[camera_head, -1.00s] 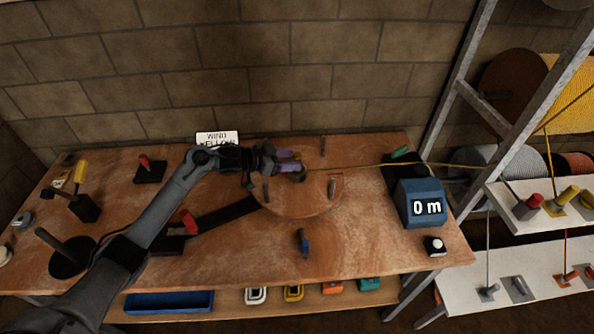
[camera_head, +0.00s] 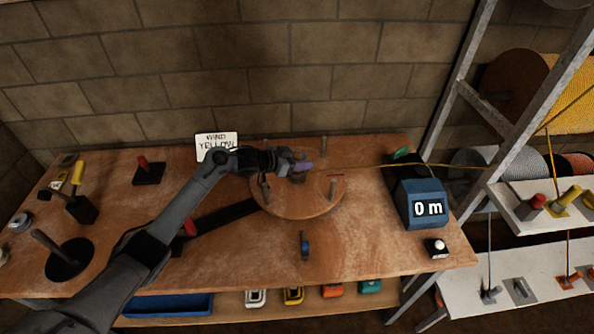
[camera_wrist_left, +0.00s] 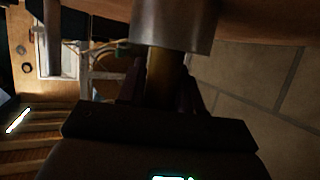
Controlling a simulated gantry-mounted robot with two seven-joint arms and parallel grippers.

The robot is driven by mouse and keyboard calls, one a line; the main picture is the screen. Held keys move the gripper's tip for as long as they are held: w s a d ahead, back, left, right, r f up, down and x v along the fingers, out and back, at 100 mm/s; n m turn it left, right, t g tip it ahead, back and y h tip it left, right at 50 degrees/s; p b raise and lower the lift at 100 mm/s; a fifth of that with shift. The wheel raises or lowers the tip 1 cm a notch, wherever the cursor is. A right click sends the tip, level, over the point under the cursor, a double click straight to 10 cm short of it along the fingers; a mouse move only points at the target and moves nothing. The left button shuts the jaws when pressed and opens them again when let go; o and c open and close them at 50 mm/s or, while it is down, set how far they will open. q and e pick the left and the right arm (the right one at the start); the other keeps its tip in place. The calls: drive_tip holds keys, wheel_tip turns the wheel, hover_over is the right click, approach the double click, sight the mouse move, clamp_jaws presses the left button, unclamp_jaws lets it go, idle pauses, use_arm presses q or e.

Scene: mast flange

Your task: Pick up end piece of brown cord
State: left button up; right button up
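A thin yellow-brown cord (camera_head: 365,167) runs from the round wooden disc (camera_head: 290,210) rightward past the blue meter box to the rack. Its end near the disc's centre is hidden or too small to make out. My left gripper (camera_head: 304,167) is over the back of the disc, by its central hub and the cord's line. In the wrist view, its dark fingers (camera_wrist_left: 160,92) stand on either side of a yellow-brown upright shape, below a grey cylinder (camera_wrist_left: 175,25). I cannot tell whether they grip anything. My right gripper is not in view.
Short pegs stand on the disc, including one at its back (camera_head: 324,146). A blue meter box (camera_head: 421,203) reading "0 m" stands at right. A sign (camera_head: 217,140) reads "WIND YELLOW". A blue-handled tool (camera_head: 305,246) is in front of the disc. The table's front right is largely clear.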

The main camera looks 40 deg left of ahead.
use_arm(q)
clamp_jaws()
drive_tip(key=shift+r, duration=0.1)
